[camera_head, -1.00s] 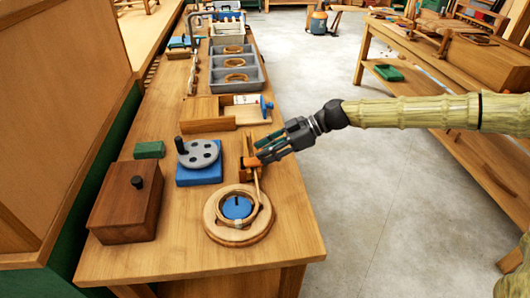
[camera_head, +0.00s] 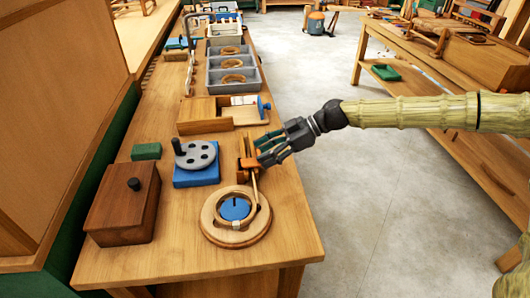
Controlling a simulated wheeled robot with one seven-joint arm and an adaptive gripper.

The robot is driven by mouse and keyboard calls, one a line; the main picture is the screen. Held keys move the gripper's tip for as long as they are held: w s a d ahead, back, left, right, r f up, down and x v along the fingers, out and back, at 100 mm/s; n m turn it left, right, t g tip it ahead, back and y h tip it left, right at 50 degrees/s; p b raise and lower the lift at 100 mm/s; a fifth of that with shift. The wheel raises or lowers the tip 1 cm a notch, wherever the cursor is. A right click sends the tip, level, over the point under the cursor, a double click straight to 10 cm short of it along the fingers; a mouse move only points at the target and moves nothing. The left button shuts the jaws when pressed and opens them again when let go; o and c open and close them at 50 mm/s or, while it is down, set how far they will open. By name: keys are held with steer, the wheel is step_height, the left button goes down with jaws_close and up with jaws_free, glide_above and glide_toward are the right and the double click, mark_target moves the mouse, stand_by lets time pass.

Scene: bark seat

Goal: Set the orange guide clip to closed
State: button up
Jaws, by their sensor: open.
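The orange guide clip (camera_head: 248,163) sits on a small wooden stand on the bench, to the right of the blue block with a grey disc. A thin pale strand runs from near the clip down to a ring on a round wooden base (camera_head: 238,218). My gripper (camera_head: 262,156) is just right of the clip with its fingers spread, its tips beside or touching it. The fingers partly cover the stand, and I cannot tell whether the clip is open or closed.
The blue block with a grey crank disc (camera_head: 196,160) stands left of the clip. A dark wooden box (camera_head: 124,200) and green block (camera_head: 146,151) lie further left. A wooden holder (camera_head: 203,116) stands behind. The bench's right edge is close.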

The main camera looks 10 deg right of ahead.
steer(key=v, duration=1.1)
steer(key=shift+d, duration=0.3)
steer(key=shift+a+r, duration=0.1)
steer(key=shift+a, duration=0.05)
